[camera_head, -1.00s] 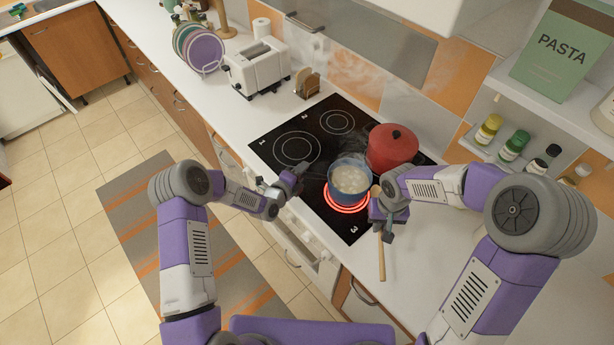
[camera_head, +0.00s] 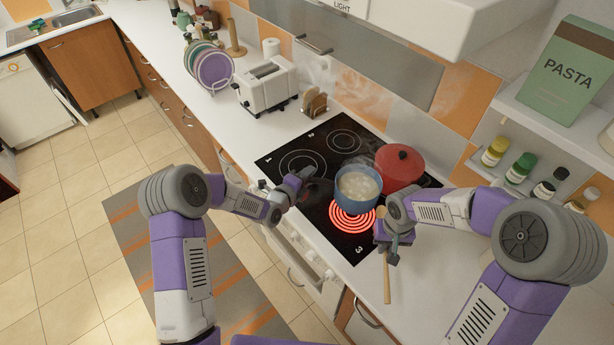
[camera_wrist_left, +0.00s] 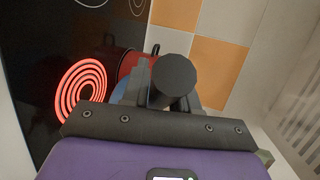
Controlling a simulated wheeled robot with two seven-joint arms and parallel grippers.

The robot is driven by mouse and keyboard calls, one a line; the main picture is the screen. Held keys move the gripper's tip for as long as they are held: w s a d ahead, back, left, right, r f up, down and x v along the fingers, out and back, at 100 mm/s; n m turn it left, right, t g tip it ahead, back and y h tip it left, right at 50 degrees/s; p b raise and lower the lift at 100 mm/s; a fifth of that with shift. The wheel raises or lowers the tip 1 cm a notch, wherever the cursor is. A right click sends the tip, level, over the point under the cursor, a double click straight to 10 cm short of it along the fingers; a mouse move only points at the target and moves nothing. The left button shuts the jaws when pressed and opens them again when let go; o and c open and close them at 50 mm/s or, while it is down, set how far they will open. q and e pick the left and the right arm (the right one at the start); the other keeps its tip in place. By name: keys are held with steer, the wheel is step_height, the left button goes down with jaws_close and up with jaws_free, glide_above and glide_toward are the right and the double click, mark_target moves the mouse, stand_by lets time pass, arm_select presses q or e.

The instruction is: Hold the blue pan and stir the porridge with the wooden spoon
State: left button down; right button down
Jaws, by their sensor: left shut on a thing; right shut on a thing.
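The blue pan (camera_head: 358,203) holds pale porridge (camera_head: 359,185) and appears raised over the glowing burner (camera_head: 352,220), close against the red pot. My left gripper (camera_head: 300,182) is shut on its dark handle. In the left wrist view the round black handle end (camera_wrist_left: 176,78) sits in the left gripper (camera_wrist_left: 160,95), which hides most of the pan. My right gripper (camera_head: 388,238) is shut on the wooden spoon (camera_head: 387,283), to the right of the pan and outside it. The spoon is roughly upright in the picture, with a short part above the gripper.
A red lidded pot (camera_head: 400,168) stands on the black cooktop (camera_head: 310,140) right behind the pan. A toaster (camera_head: 265,86) and toast rack (camera_head: 314,104) stand on the counter to the left. Spice jars (camera_head: 519,168) and a pasta box (camera_head: 567,68) are on shelves at right. The right counter (camera_head: 440,270) is clear.

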arm_select(q)
step_height(320, 180, down, 7)
steer(key=shift+f, duration=0.15)
stand_by(1.0)
steer(key=shift+d+f, duration=0.1)
steer(key=shift+f, duration=1)
stand_by(1.2)
steer(key=shift+f, duration=0.15)
stand_by(1.6)
jaws_free()
